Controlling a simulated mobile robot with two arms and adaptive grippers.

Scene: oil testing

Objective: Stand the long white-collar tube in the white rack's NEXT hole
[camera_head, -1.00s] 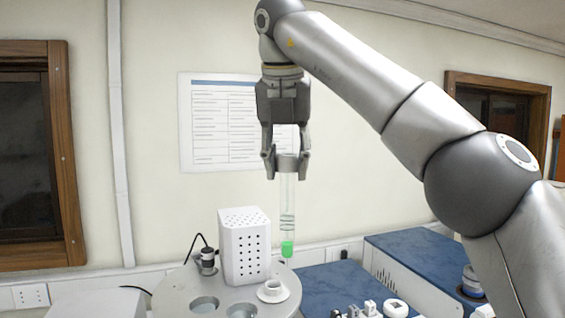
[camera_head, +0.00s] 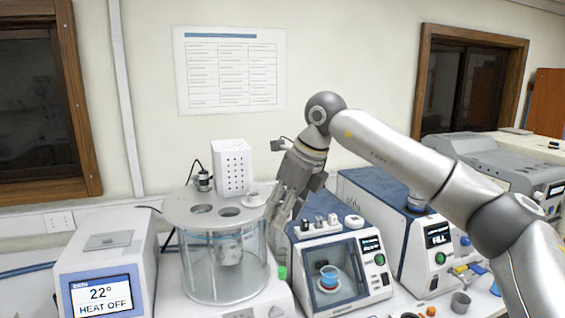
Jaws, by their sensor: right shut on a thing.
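My right gripper (camera_head: 277,211) is shut on a clear glass tube and points down with a tilt, between the glass bath and the blue-topped tester. Only the tube's green lower end (camera_head: 282,272) shows plainly, below the fingers; its upper part and collar are hidden or too faint to tell. The tube's tip appears over the right side of the bath's base; whether it touches anything cannot be told. I cannot make out a white tube rack in this view. My left gripper is not in view.
The glass bath (camera_head: 212,270) has a grey lid (camera_head: 185,212) with round holes and a perforated white box (camera_head: 232,168). A heater unit (camera_head: 100,270) stands left. A blue-topped tester (camera_head: 305,252) and a FILL machine (camera_head: 410,262) stand right, with small items at the front right.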

